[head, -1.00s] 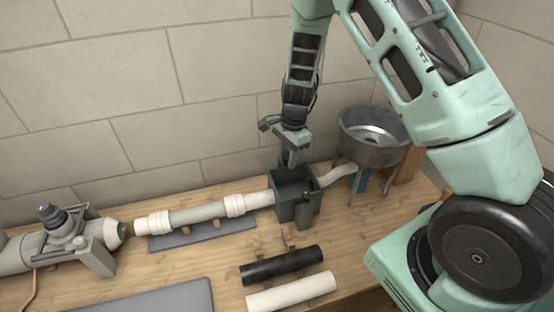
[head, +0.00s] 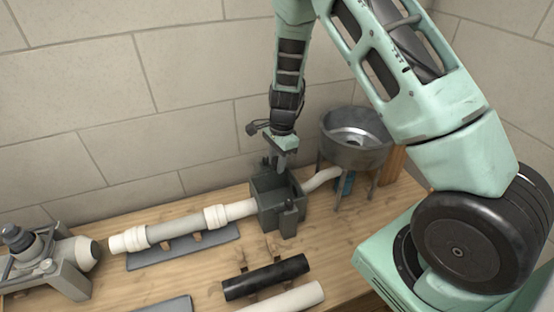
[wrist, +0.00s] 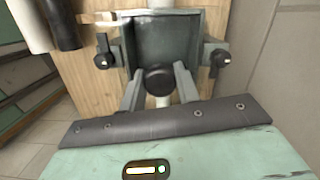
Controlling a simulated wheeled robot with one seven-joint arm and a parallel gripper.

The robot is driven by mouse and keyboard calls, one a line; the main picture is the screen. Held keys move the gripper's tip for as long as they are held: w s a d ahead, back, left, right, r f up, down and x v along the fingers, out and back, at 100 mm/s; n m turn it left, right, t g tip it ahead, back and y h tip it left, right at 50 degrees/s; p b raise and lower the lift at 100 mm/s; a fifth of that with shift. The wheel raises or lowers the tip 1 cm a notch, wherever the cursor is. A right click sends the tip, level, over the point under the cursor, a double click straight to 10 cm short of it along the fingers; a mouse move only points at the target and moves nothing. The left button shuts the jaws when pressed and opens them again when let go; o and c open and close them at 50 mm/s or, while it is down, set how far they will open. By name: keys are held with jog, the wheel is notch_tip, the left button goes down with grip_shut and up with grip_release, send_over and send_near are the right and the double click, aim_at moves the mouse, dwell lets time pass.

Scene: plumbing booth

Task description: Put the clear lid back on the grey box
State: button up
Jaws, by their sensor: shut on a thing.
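The grey box (head: 290,222) stands on the bench, joined to pipes on both sides. In the wrist view its open-looking cavity (wrist: 165,40) lies just beyond my fingertips, with a dark clamp knob on each side. My gripper (head: 281,166) is over the box, pointing down. In the wrist view my gripper (wrist: 158,84) has a round black knob between its fingers, apparently the handle of the clear lid (wrist: 158,80). The lid's transparent sheet is hard to make out, so I cannot tell whether it touches the rim.
A metal basin on legs (head: 355,138) stands close to the right of the box. A black tube (head: 266,278) and a white tube (head: 285,298) lie in front. The wall is close behind.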

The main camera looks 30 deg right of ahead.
aim_at(277, 175)
jog(key=shift+f+b, duration=2)
jog(key=shift+f, duration=1.05)
jog(key=shift+f, duration=0.45)
jog(key=o, duration=1.2)
jog(key=r+b, duration=0.1)
jog(key=r, duration=0.4)
jog(key=d+r, duration=0.1)
jog(key=r, duration=0.5)
jog(key=d+r+b, duration=0.1)
jog(key=r, duration=0.5)
jog(key=shift+r+b, duration=0.15)
jog(key=shift+b, duration=0.2)
